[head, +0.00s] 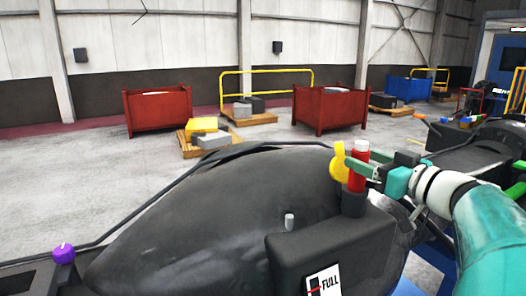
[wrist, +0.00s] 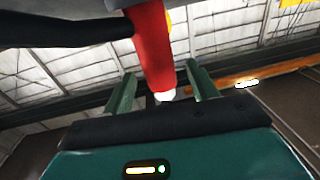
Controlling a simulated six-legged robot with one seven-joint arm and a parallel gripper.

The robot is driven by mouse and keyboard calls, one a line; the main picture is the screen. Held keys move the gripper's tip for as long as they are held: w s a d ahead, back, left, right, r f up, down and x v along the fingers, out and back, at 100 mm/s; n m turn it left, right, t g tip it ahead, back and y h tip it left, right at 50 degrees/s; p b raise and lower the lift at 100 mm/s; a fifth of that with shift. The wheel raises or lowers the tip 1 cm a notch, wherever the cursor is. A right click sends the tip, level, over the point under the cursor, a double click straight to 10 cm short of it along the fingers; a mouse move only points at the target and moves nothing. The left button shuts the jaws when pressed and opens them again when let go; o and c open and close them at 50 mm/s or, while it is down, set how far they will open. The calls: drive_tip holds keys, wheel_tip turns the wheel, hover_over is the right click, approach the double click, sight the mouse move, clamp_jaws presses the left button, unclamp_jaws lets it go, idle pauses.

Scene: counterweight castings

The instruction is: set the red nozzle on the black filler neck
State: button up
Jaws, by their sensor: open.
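The red nozzle (head: 358,174) stands upright, its lower end at the mouth of the black filler neck (head: 353,203). I cannot tell how deep it sits. A pale cap tops it, and a yellow rounded piece (head: 340,163) is beside it on the left. My gripper (head: 360,162) is at the nozzle's upper part, reaching in from the right. In the wrist view the red nozzle (wrist: 151,45) with its white end lies between the spread green fingers of my gripper (wrist: 160,78). The fingers are open, with gaps beside the nozzle.
A black box marked FULL (head: 325,248) joins the neck, beside a large dark rounded casting (head: 190,215). A small grey peg (head: 289,221) and a purple knob (head: 64,253) stand nearby. Red bins (head: 158,110) and loaded pallets are farther back on open floor.

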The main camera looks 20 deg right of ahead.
drive_tip(key=s+d, duration=0.1)
drive_tip(key=s, duration=0.8)
drive_tip(key=shift+s+d, duration=0.15)
drive_tip(key=shift+s, duration=0.2)
